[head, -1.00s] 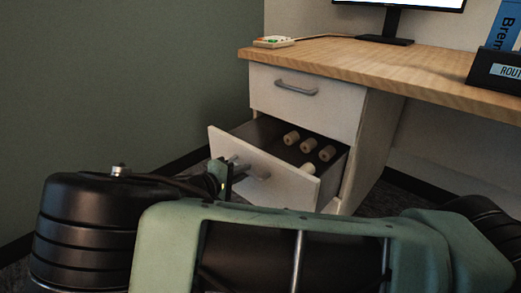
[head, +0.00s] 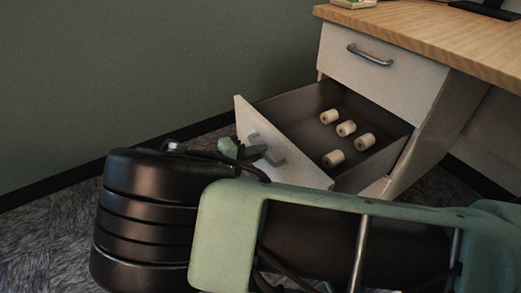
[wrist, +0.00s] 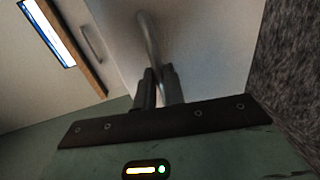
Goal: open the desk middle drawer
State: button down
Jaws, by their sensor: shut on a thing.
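The desk's middle drawer (head: 290,150) stands pulled out below the closed top drawer (head: 384,66). Several pale rolls (head: 346,128) lie on its dark floor. Its white front carries a grey bar handle (head: 266,152). My gripper (head: 240,150) is at the outer side of this front in the head view, partly hidden by my arm. In the wrist view, the two fingers of my gripper (wrist: 160,88) are closed around the lower end of the handle (wrist: 148,40), against the white drawer front (wrist: 200,40).
The wooden desk top (head: 440,38) overhangs the drawers at the upper right. A green wall (head: 130,70) with a dark baseboard stands behind and to the left. Dark carpet (head: 60,235) lies open at the lower left.

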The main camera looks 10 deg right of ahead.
jog(key=c, duration=1.5)
grip_release()
jog(key=p+v, duration=0.3)
jog(key=v, duration=1.4)
jog(key=shift+a, duration=0.2)
